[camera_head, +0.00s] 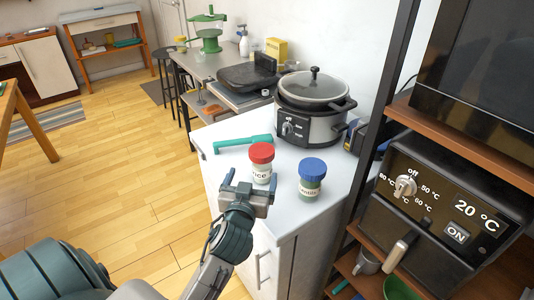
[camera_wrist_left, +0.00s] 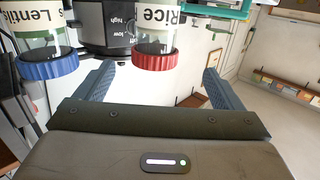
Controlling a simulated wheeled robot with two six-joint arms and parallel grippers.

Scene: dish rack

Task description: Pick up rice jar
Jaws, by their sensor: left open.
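The rice jar (camera_head: 262,163) has a red lid and a label reading "Rice". It stands upright on the white counter near its front edge. My left gripper (camera_head: 248,188) is open just in front of the jar, with its fingers pointing toward it. In the left wrist view, which is upside down, the rice jar (camera_wrist_left: 155,38) shows ahead of the gap between the open fingers, nearer the left one. Nothing is between the fingers. My right gripper is not in view.
A blue-lidded lentils jar (camera_head: 311,178) stands close to the right of the rice jar. A teal-green object (camera_head: 243,143) lies behind it to the left. A slow cooker (camera_head: 311,108) stands at the back of the counter (camera_head: 283,214). A dark shelf with an oven (camera_head: 445,220) bounds the right side.

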